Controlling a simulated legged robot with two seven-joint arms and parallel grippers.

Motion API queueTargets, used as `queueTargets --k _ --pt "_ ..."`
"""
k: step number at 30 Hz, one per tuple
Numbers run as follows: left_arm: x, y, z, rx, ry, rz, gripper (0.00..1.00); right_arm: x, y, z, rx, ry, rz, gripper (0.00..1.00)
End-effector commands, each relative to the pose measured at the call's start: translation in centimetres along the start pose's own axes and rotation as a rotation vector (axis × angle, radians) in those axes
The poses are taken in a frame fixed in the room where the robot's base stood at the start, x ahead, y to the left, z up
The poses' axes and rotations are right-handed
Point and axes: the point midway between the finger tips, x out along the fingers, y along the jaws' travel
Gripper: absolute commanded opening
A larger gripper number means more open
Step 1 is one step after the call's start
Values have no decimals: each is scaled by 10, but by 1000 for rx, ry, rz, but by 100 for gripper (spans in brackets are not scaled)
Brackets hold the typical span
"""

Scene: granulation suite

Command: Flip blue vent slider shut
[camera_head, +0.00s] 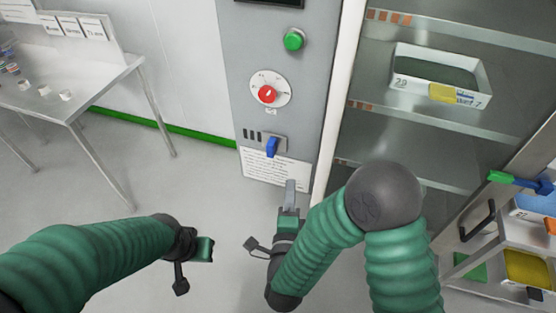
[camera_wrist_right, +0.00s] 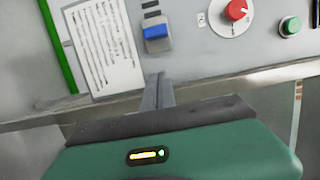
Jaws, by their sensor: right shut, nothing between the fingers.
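The blue vent slider (camera_head: 272,147) sits on a small metal plate low on the grey control panel (camera_head: 243,85). In the right wrist view the slider (camera_wrist_right: 158,32) shows near the top, beyond my fingertips. My right gripper (camera_head: 290,186) is shut and empty, just below the slider and apart from it, in front of the panel's lower edge. Its closed fingers (camera_wrist_right: 158,80) also show in the right wrist view. My left gripper (camera_head: 205,249) is low at the left, away from the panel; its fingers cannot be made out.
Above the slider are a red knob (camera_head: 267,94) and a green button (camera_head: 294,40). A printed label (camera_head: 275,168) is below it. A glass-fronted cabinet with a white box (camera_head: 440,75) stands at right. A metal table (camera_head: 75,100) is at left. Open floor lies between.

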Motion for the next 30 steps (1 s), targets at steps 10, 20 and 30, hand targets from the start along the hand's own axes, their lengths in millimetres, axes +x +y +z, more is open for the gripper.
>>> queueTargets --k 10,20,30 --pt "-7 0 -2 0 0 0 0 74 -2 -1 0 4 -2 0" --pt "-9 0 -2 0 0 0 0 94 -1 36 -2 -2 -1 0" --pt "-9 0 -2 0 0 0 0 95 0 38 -3 0 0 0"
